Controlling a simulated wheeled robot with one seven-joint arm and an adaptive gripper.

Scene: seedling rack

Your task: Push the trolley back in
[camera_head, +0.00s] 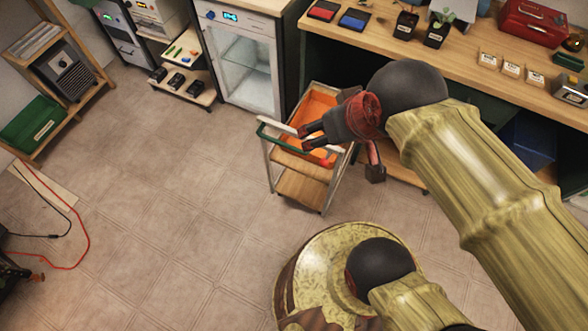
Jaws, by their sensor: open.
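The trolley (303,190) is a small cart with pale posts, wooden shelves, an orange tray (320,104) on top and a green handle (268,138) at its left end. It stands on the tiled floor at the front of the wooden bench, partly out from it. My gripper (304,138) is dark with a red wrist; it is open, over the trolley's top near the handle. I cannot tell whether it touches the trolley. My arm and gripper hide part of the tray and the trolley's right side.
The long bench (400,55) carries cards, pots and a red toolbox (536,20). A glass-door cabinet (243,65) stands left of the trolley, with a low shelf (185,78) beside it. A red cable (68,205) lies far left. The middle floor (150,190) is clear.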

